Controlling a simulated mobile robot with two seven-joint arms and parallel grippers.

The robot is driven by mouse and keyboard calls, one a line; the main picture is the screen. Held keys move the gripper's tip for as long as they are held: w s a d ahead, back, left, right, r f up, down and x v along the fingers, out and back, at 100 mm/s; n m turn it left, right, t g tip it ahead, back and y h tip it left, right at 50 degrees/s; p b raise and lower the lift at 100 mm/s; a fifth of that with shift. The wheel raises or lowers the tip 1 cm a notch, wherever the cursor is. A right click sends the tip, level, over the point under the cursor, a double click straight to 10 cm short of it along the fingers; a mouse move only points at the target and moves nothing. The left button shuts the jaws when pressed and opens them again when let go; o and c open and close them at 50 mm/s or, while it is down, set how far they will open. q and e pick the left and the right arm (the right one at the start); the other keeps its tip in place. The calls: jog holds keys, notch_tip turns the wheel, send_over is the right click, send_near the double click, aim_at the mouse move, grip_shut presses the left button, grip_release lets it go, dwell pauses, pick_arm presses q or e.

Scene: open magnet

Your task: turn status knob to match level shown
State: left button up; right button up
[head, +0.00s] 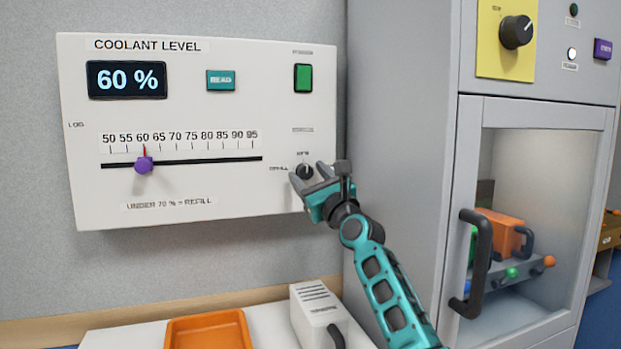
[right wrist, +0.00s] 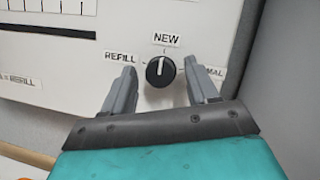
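The status knob (head: 304,171) is a small black dial at the lower right of the white coolant panel (head: 240,190). In the right wrist view the knob (right wrist: 160,71) has its white mark pointing up at NEW. REFILL is on its left; a label ending in "MAL" is on its right, partly hidden by a finger. The display (head: 127,80) reads 60 %, and the purple slider (head: 144,165) sits at 60. A printed line says under 70 % = refill. My right gripper (head: 312,180) is open, its fingers on either side of the knob with gaps visible. My left gripper is out of view.
A grey cabinet (head: 400,150) with a glass door and black handle (head: 472,262) stands close right of the panel. Below are an orange tray (head: 208,330) and a white box (head: 318,316) on a white surface. A teal button (head: 221,80) and green switch (head: 303,78) are higher on the panel.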

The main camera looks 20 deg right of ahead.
jog(key=c, duration=1)
